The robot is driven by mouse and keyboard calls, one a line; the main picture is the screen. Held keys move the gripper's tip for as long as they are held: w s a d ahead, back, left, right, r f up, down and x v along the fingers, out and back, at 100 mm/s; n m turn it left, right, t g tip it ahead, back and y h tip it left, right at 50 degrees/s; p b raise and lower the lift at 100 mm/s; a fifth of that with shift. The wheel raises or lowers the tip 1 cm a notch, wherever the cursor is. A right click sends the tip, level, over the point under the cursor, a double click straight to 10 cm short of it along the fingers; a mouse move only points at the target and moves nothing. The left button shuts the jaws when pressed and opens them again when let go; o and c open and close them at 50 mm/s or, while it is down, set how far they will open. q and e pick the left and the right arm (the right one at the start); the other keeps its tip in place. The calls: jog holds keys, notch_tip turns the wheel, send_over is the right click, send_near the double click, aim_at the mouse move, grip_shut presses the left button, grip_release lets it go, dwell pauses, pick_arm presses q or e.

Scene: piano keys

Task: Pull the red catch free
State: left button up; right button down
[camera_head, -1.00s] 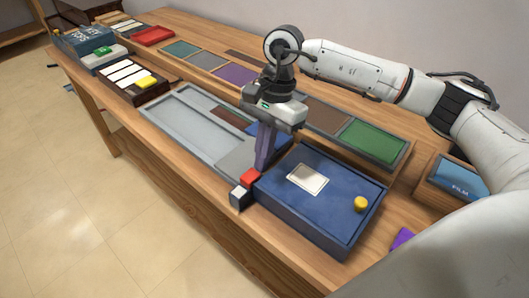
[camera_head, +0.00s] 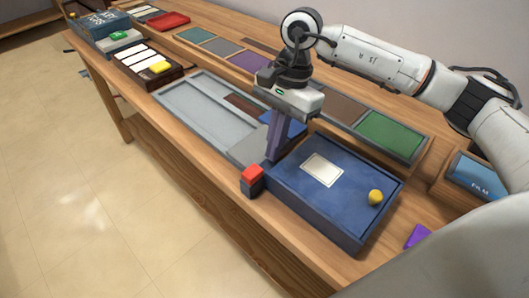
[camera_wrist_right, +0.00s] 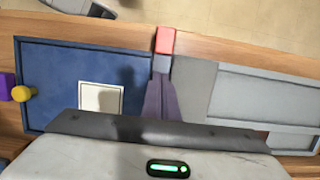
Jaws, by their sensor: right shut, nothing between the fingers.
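The red catch (camera_head: 251,173) is a small red block at the table's front edge, beside the left front corner of the blue box (camera_head: 330,233). It sits on a dark grey block (camera_head: 252,188). In the right wrist view the red catch (camera_wrist_right: 165,40) shows at the top middle, with a grey piece between it and my fingers. My right gripper (camera_head: 273,157) points down, shut and empty, just behind the catch at the box's left side. Its purplish fingers also show in the wrist view (camera_wrist_right: 161,85). I cannot tell whether they touch the catch. My left gripper is out of view.
The blue box carries a pale plate (camera_head: 322,170) and a yellow knob (camera_head: 376,197). A grey tray (camera_head: 190,112) lies to the left. Coloured panels, including a green one (camera_head: 388,135), run along the back. A purple piece (camera_head: 418,236) lies at right. Open floor lies in front.

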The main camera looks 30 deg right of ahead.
jog(key=d+v, duration=0.1)
jog(key=v, duration=0.9)
jog(key=shift+w, duration=0.15)
jog(key=shift+d, duration=0.1)
